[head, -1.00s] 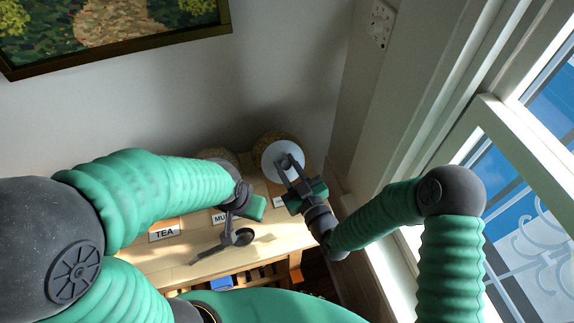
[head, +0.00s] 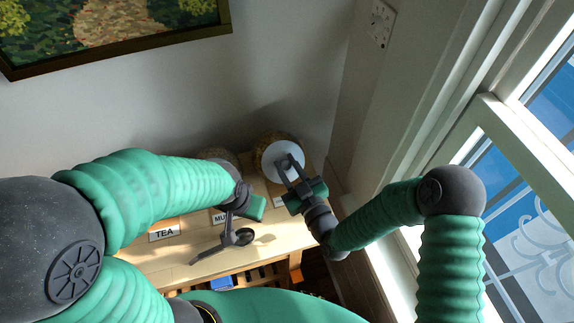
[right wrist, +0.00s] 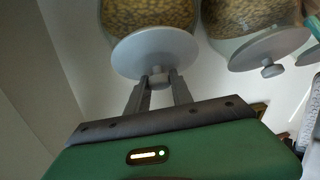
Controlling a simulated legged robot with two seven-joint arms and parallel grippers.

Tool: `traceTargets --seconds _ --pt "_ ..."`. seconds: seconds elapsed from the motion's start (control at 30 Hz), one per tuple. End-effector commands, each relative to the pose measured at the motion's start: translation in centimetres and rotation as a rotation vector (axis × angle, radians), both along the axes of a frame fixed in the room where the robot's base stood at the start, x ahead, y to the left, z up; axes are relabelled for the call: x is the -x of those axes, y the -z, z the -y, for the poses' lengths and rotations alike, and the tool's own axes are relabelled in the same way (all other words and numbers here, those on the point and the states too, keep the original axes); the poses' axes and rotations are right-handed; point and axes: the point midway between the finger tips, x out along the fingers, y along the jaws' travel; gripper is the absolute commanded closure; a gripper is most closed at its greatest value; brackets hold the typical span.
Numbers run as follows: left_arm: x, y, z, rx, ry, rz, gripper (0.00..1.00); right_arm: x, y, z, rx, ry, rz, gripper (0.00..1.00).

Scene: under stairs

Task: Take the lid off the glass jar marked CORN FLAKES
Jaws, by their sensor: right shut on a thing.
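A glass jar (head: 266,143) with golden-brown contents stands at the right end of the wooden shelf, under a round white lid (head: 271,164). Its label (head: 279,202) is mostly hidden, so I cannot read it. My right gripper (head: 289,163) reaches it from the lower right. In the right wrist view, the fingers (right wrist: 157,82) are shut on the small knob (right wrist: 158,77) of the white lid (right wrist: 153,50). The lid sits at the mouth of the jar (right wrist: 150,13); I see no clear gap. My left gripper (head: 228,236) hangs over the shelf; its jaws are unclear.
A second lidded jar (right wrist: 245,15) stands close beside the first. The wooden shelf (head: 200,262) bears TEA (head: 164,233) and partly hidden MU... (head: 220,218) labels. The wall is behind, the window (head: 545,160) to the right.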

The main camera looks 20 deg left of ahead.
Motion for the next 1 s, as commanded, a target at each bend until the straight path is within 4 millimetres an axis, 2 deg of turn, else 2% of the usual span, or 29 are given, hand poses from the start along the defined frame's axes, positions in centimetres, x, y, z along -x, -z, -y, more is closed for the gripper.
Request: traceTargets --seconds 0.03,0.17,0.73,1.0 --pt "0.0 0.1 0.0 0.000 0.000 0.000 0.64 0.0 0.5 0.1 0.008 0.002 -0.010 1.00" --pt "0.0 0.0 0.0 0.000 0.000 0.000 0.64 0.1 0.4 0.2 0.008 0.002 -0.010 1.00" --pt "0.0 -1.3 0.0 0.000 0.000 0.000 0.64 1.6 -1.5 1.1 0.004 0.000 -0.004 1.00" --pt "0.0 -1.3 0.0 0.000 0.000 0.000 0.64 1.7 -1.7 1.1 0.002 0.001 -0.002 1.00"
